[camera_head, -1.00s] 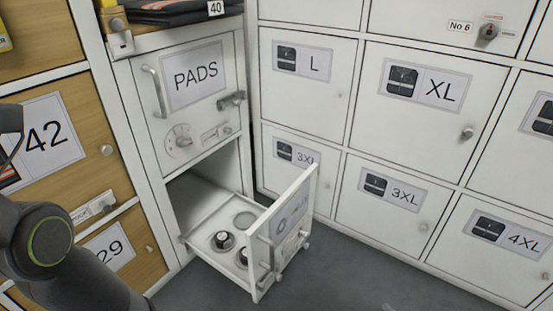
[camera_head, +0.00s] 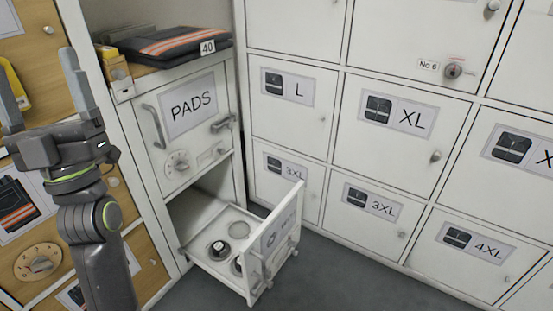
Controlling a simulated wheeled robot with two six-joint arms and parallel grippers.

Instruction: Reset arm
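My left gripper (camera_head: 42,98) is raised at the left of the head view, fingers pointing up. Its two grey fingers are spread apart with nothing between them. It stands in front of the wooden locker doors, left of the PADS door (camera_head: 190,112) and apart from it. My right gripper does not show.
Below the closed PADS door, a white drawer (camera_head: 207,264) is pulled out, with round recesses and dark round items (camera_head: 218,249) in it. Folded dark clothing (camera_head: 180,42) tagged 40 lies on the shelf above. White lockers (camera_head: 401,122) fill the right. Grey floor (camera_head: 340,278) is clear.

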